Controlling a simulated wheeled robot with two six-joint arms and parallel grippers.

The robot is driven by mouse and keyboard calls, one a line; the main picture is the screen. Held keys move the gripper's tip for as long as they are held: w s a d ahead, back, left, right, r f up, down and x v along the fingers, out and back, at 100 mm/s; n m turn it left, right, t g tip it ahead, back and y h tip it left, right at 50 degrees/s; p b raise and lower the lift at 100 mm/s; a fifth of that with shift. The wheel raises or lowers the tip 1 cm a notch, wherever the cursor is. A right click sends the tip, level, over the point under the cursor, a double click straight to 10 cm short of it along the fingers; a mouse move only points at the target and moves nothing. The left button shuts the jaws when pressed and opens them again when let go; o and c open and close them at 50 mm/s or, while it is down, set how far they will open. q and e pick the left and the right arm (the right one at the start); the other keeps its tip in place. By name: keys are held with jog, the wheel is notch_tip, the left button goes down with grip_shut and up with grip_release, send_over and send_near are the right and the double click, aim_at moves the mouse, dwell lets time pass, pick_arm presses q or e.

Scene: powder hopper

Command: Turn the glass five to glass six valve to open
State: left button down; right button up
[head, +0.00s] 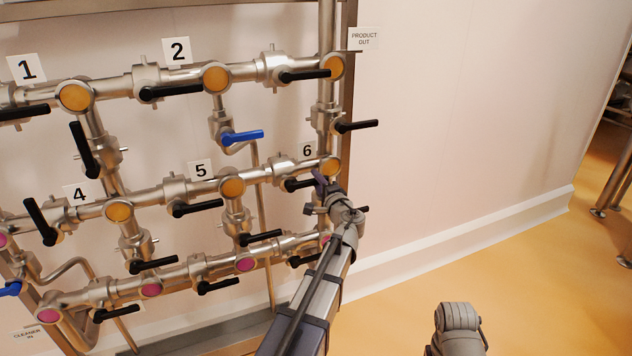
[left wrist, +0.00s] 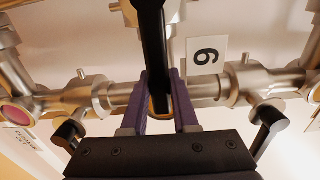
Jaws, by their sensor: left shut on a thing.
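The glass five to glass six valve (head: 279,172) sits on the middle pipe between amber glass five (head: 232,187) and amber glass six (head: 332,166). Its black handle (head: 297,185) points right, roughly along that pipe. My left gripper (head: 319,184) is at the handle's outer end, just below and left of glass six. In the left wrist view the same black handle (left wrist: 152,45) runs down between the purple fingers of the left gripper (left wrist: 162,95), which is shut on it. The handle partly hides an amber glass behind it. My right gripper is not in view.
Other black handles are close by, including one above glass six (head: 357,126) and one below left of it (head: 261,237). A blue handle (head: 242,137) is higher up. The label 6 (left wrist: 207,55) is beside the pipe.

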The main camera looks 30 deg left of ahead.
pick_arm(q)
jog(key=shift+s+f+m+b, duration=0.2)
jog(key=shift+f+m+b, duration=0.15)
jog(key=shift+f+m, duration=0.15)
jog(key=shift+s+d, duration=0.1)
jog(key=c, duration=0.9)
grip_release()
jog(key=shift+o, duration=0.9)
jog(key=shift+f, duration=0.2)
jog(key=shift+o, duration=0.2)
jog(key=shift+w+r, duration=0.1)
jog(key=shift+w, duration=0.1)
jog(key=v, duration=0.7)
jog(key=shift+s+d, duration=0.25)
